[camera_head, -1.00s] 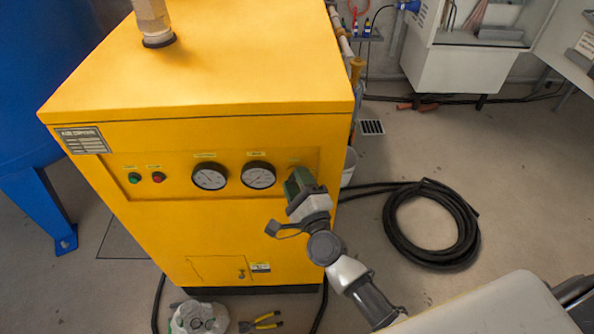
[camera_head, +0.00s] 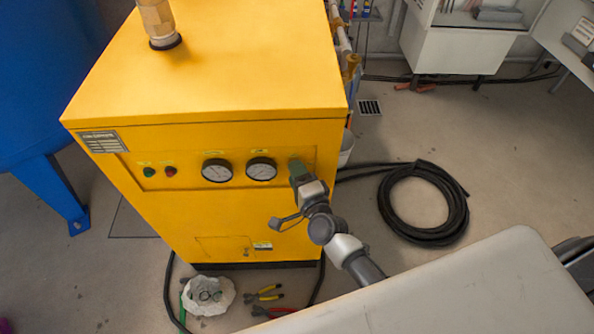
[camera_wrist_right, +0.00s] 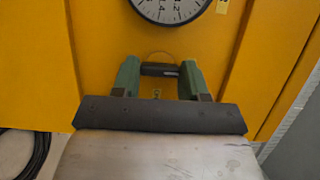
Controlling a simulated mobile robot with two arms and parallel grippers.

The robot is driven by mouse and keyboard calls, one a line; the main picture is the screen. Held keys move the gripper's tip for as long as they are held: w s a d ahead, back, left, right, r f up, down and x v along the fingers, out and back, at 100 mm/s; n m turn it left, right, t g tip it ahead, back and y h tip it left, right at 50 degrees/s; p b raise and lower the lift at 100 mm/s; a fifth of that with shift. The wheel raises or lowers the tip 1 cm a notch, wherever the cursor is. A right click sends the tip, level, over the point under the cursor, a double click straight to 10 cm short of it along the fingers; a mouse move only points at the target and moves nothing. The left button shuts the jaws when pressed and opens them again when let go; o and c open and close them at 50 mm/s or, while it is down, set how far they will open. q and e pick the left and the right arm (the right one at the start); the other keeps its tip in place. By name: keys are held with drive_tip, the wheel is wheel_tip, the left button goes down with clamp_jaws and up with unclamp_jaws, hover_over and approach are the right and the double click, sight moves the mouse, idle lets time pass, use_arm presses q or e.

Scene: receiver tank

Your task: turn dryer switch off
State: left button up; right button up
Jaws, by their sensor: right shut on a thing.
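The yellow dryer cabinet (camera_head: 210,80) stands in the middle of the head view. Its front panel carries two round gauges (camera_head: 262,169), with a green button (camera_head: 149,172) and a red button (camera_head: 171,171) to their left. My right gripper (camera_head: 297,169) is at the panel's right end, beside the right gauge, and hides the switch there. In the right wrist view, its green fingers (camera_wrist_right: 160,75) stand on both sides of the black switch handle (camera_wrist_right: 160,70) and are shut on it. The handle lies crosswise between the fingers in that view. My left gripper is not in view.
A coiled black hose (camera_head: 425,205) lies on the floor right of the cabinet. A white bag (camera_head: 208,294) and pliers (camera_head: 264,292) lie on the floor before it. A blue tank (camera_head: 45,100) stands at left. A white cabinet (camera_head: 455,40) stands at the back right.

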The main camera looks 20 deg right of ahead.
drive_tip(key=shift+f, duration=0.1)
drive_tip(key=o, duration=0.6)
drive_tip(key=shift+o, duration=0.2)
drive_tip(key=s+d+b, duration=0.1)
drive_tip(key=s, duration=0.9)
drive_tip(key=shift+s, duration=0.4)
drive_tip(key=shift+d, duration=0.1)
